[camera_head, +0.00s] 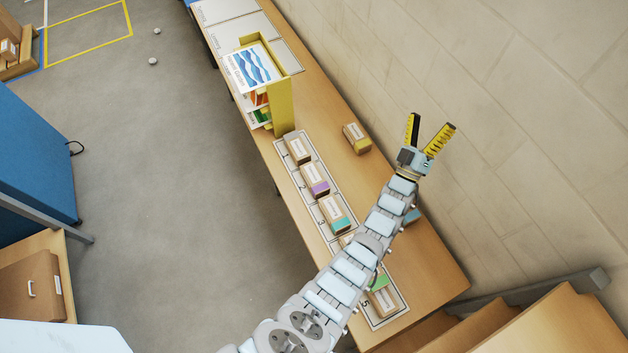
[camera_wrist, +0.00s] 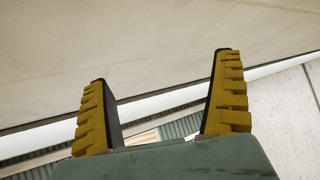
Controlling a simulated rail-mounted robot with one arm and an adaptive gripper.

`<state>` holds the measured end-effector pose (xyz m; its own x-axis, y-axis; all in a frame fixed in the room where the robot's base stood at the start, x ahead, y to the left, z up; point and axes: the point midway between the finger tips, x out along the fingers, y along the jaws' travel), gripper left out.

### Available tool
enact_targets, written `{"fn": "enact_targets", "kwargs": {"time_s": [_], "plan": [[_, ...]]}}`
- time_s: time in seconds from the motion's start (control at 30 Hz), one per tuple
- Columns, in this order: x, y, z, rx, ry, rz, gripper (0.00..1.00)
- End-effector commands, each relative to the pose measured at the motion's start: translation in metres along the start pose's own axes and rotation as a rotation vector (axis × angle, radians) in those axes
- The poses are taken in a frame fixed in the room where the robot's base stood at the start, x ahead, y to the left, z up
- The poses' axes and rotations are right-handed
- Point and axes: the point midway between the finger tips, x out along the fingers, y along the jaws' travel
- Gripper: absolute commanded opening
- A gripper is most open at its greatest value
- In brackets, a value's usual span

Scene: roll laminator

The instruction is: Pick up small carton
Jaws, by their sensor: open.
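Several small cartons are on the wooden table; the pictures do not show which one the task means. One brown carton with a yellow band (camera_head: 356,138) stands apart, near the table's wall-side edge. Others stand in a row on a white marked strip: one with a dark end (camera_head: 298,150), one with a purple band (camera_head: 315,181), one with a teal band (camera_head: 334,214) and one with a green band (camera_head: 383,300). My gripper (camera_head: 430,122) is open and empty, its yellow fingers spread, right of the yellow-banded carton. The wrist view shows the open fingers (camera_wrist: 162,95) with no carton between them.
The wooden table (camera_head: 440,262) runs along a pale tiled wall (camera_head: 510,140). A yellow rack (camera_head: 283,105) with a wave-pattern sheet (camera_head: 252,67) stands beyond the row. My arm crosses over the row's near part and hides some of it. Wooden steps or boxes (camera_head: 550,325) are at lower right.

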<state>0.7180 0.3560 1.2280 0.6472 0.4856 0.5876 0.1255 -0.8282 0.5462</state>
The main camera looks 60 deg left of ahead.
Motion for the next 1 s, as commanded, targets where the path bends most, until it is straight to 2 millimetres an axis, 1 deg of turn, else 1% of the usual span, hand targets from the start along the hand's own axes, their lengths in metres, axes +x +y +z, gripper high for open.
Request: {"fn": "enact_targets", "kwargs": {"time_s": [0.03,0.1,0.17,0.2,0.27,0.3,0.37,0.43,0.5,0.57,0.6,0.67,0.73,0.83,0.9,1.0], "plan": [[0.015,-0.022,-0.003,-0.013,-0.002,-0.036,0.96],[0.029,-0.051,-0.006,-0.039,-0.014,-0.090,0.96],[0.042,-0.075,-0.010,-0.062,-0.022,-0.134,0.96],[0.049,-0.091,-0.013,-0.077,-0.026,-0.165,0.96],[0.060,-0.115,-0.019,-0.101,-0.030,-0.210,0.96],[0.067,-0.130,-0.024,-0.119,-0.033,-0.242,0.96],[0.074,-0.155,-0.028,-0.143,-0.043,-0.294,0.96],[0.084,-0.179,-0.035,-0.171,-0.051,-0.348,0.96],[0.088,-0.205,-0.036,-0.197,-0.074,-0.414,0.96],[0.094,-0.223,-0.037,-0.216,-0.093,-0.464,0.96],[0.093,-0.236,-0.035,-0.229,-0.116,-0.506,0.96],[0.095,-0.253,-0.032,-0.245,-0.149,-0.562,0.96],[0.093,-0.270,-0.025,-0.259,-0.202,-0.630,0.96],[0.086,-0.287,-0.010,-0.274,-0.294,-0.723,0.96],[0.078,-0.297,-0.001,-0.277,-0.363,-0.784,0.96],[0.065,-0.305,0.011,-0.280,-0.463,-0.863,0.96]]}}
